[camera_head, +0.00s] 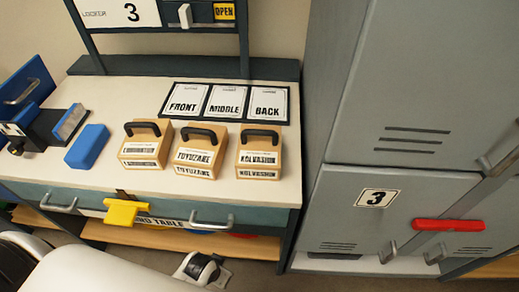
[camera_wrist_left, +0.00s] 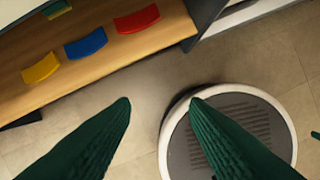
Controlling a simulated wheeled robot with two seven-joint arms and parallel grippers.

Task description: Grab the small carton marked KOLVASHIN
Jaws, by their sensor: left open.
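The small carton marked KOLVASHIN (camera_head: 259,159) is a tan box with a black handle on top. It stands upright on the white tabletop, rightmost in a row of three similar cartons, below the card marked BACK. My left gripper (camera_wrist_left: 159,101) is open and empty in the left wrist view, its two green fingers apart above the floor. The carton is not in that view. In the head view my white left arm shows at the bottom left, low in front of the table and away from the carton. My right gripper is not seen.
A blue block (camera_head: 87,146) lies left of these. A grey locker (camera_head: 378,200) rises at the table's right. A low shelf (camera_wrist_left: 112,65) holds coloured pieces.

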